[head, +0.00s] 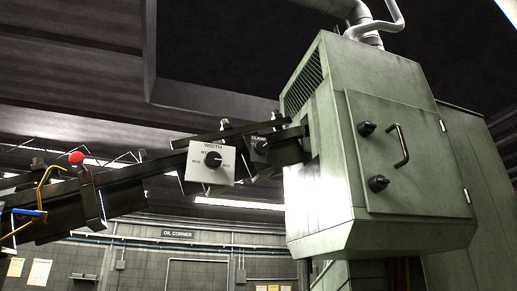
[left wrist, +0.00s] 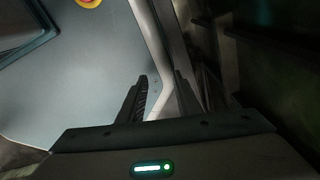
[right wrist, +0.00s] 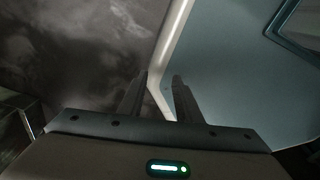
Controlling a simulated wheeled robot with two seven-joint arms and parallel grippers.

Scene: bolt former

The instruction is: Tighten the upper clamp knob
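In the head view, the grey-green cabinet door (head: 415,165) carries an upper black knob (head: 367,128) and a lower black knob (head: 378,184). Another black knob (head: 261,146), on a small dark plate marked CLAMP, sits on the rail left of the cabinet. Which knob is the upper clamp knob is not marked clearly. My left gripper (left wrist: 162,76) is open and empty in the left wrist view. My right gripper (right wrist: 159,76) is open and empty in the right wrist view. Neither gripper shows in the head view, and no knob shows in the wrist views.
A curved black handle (head: 401,146) stands out from the door beside the knobs. A white WIDTH plate with a dial (head: 213,160) hangs on the sloping dark rail (head: 130,178). A red ball (head: 76,157) tops a lever farther left. An OIL CORNER sign (head: 178,234) is on the back wall.

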